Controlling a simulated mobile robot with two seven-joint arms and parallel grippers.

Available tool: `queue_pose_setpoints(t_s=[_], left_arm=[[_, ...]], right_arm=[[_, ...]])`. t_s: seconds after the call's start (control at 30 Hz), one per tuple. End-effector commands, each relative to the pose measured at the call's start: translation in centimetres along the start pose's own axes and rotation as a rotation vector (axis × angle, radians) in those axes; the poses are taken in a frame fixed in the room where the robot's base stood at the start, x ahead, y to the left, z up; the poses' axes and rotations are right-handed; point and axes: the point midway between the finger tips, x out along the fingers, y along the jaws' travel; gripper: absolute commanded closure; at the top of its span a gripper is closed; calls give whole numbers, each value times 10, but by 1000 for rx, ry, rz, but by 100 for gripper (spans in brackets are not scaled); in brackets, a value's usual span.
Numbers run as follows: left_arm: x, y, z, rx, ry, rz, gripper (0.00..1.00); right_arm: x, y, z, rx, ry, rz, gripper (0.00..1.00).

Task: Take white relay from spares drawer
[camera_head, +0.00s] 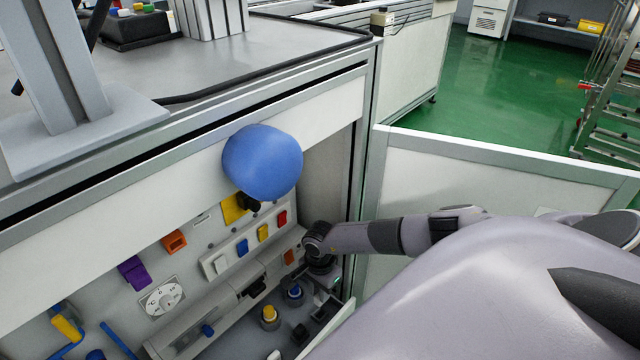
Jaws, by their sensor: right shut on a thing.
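A white block (220,264), likely a relay, sits at the left end of a row on the cabinet's inner panel. A blue block (243,248), a yellow block (263,232) and a red block (282,217) follow it in the row. My right gripper (322,266) reaches into the right side of the cabinet, to the right of this row. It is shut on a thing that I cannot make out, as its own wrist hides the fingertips. My left gripper is out of view.
A big blue rounded thing (262,162) juts out at the cabinet's upper front edge, above the panel. A dial (163,298), a purple part (133,272) and an orange part (174,242) are on the panel. A light-coloured partition (470,185) stands at right. Green floor lies beyond.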

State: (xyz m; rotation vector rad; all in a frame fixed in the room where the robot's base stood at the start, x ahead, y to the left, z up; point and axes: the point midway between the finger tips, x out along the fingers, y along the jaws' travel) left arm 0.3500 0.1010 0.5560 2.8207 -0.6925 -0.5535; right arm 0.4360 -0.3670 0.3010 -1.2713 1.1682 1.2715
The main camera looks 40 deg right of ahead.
Motion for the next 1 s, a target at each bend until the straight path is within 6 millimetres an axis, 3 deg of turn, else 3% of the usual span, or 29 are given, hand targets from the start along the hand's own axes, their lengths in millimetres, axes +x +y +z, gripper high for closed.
queue_pose_setpoints(t_s=[0.47,0.83,1.0], left_arm=[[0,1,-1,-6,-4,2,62],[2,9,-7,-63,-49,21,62],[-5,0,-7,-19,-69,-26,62]], right_arm=[[-3,0,0,0,0,0,100],[-30,0,0,-2,0,-1,100],[-44,0,0,-1,0,-1,100]])
